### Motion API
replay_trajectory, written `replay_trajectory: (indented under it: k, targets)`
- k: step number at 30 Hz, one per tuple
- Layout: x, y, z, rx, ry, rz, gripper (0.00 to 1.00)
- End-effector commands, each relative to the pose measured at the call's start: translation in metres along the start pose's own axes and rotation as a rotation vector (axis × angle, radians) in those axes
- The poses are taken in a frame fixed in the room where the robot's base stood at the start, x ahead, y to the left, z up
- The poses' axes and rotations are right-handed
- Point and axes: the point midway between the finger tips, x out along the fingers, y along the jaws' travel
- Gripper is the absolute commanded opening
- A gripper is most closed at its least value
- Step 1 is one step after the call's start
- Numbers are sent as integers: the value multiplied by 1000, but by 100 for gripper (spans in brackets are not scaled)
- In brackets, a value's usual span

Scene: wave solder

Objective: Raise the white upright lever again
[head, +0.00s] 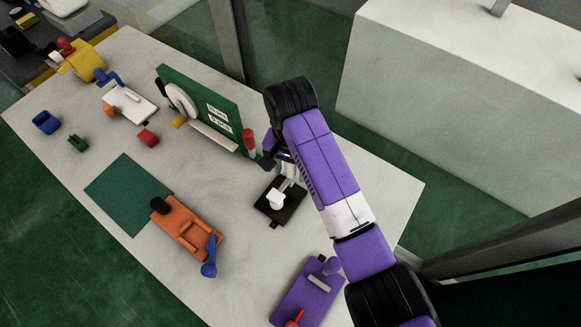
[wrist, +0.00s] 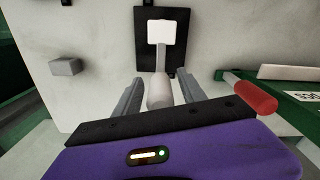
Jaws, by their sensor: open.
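The white lever (wrist: 160,92) is on a black base plate (wrist: 144,43) in the wrist view. A white block (wrist: 161,32) sits on the plate, and a thin stem runs from it to the thicker, rounded handle. My gripper (wrist: 160,82) is open, with one finger on each side of the handle and visible gaps between. In the head view the black plate (head: 265,207) and white block (head: 276,199) are just below my gripper (head: 286,164). The stem slants up toward the gripper. The handle is partly hidden there by my gripper.
A green upright panel (head: 222,106) with a red-topped handle (head: 249,141) stands close to the left of my gripper. An orange fixture (head: 188,229) and a purple fixture (head: 306,295) lie nearer. The table (head: 325,215) is bare right of the black plate.

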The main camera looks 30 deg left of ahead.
Motion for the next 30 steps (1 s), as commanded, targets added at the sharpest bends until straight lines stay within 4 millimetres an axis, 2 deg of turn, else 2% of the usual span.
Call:
replay_trajectory:
  k: [9,15,17,30]
  targets:
    - [3,0,0,0,1,0,48]
    - [3,0,0,0,1,0,9]
    - [3,0,0,0,0,0,0]
    - [3,0,0,0,0,1,0]
